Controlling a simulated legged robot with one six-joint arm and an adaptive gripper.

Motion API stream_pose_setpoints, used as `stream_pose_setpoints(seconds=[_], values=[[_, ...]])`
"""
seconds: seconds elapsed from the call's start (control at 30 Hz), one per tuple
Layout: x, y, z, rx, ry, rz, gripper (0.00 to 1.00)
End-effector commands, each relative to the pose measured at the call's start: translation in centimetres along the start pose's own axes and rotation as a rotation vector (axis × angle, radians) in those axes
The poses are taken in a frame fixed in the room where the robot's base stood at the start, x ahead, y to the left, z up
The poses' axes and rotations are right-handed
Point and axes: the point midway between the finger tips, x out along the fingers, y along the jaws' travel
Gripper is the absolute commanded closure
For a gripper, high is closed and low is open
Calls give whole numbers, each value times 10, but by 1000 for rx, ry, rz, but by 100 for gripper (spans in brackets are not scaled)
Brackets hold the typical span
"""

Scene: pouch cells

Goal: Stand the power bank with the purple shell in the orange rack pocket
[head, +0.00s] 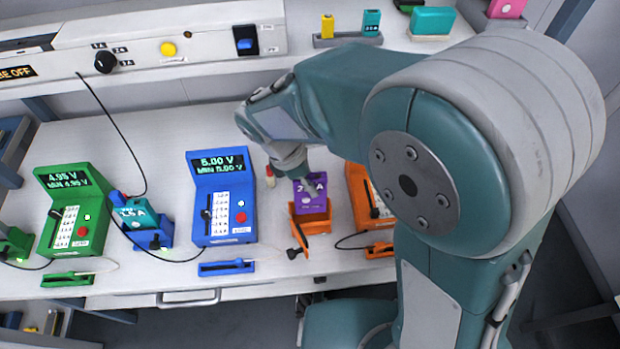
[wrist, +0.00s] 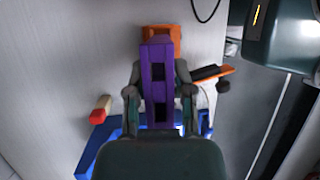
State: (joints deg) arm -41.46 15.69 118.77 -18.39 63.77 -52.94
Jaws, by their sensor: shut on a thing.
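The purple-shelled power bank (head: 309,193) is upright at the orange rack pocket (head: 313,224), its label partly covered by a finger. Its lower end meets or overlaps the pocket's top in the head view; I cannot tell how deep it sits. My gripper (head: 310,183) reaches down from above and is shut on the bank. In the wrist view the gripper's fingers (wrist: 159,91) press the two sides of the purple bank (wrist: 158,68), and the orange pocket (wrist: 162,32) shows past its far end.
A blue tester (head: 222,205) stands left of the pocket and an orange tester (head: 362,190) close on its right. A blue pocket (head: 152,240) holds a teal power bank (head: 135,214). A red-tipped stick (head: 269,176) stands behind.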

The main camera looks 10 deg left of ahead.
Motion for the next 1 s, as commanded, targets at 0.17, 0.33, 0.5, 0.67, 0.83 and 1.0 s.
stream_pose_setpoints(seconds=[0.17, 0.33, 0.5, 0.67, 0.83, 1.0], values=[[3, 0, -1, 0, 0, 0, 100], [6, 0, -3, 0, 0, 0, 100], [9, 0, -4, 0, 0, 0, 100], [12, 0, -5, 0, 0, 0, 100], [15, 0, -6, 0, 0, 0, 100], [18, 0, -7, 0, 0, 0, 100]])
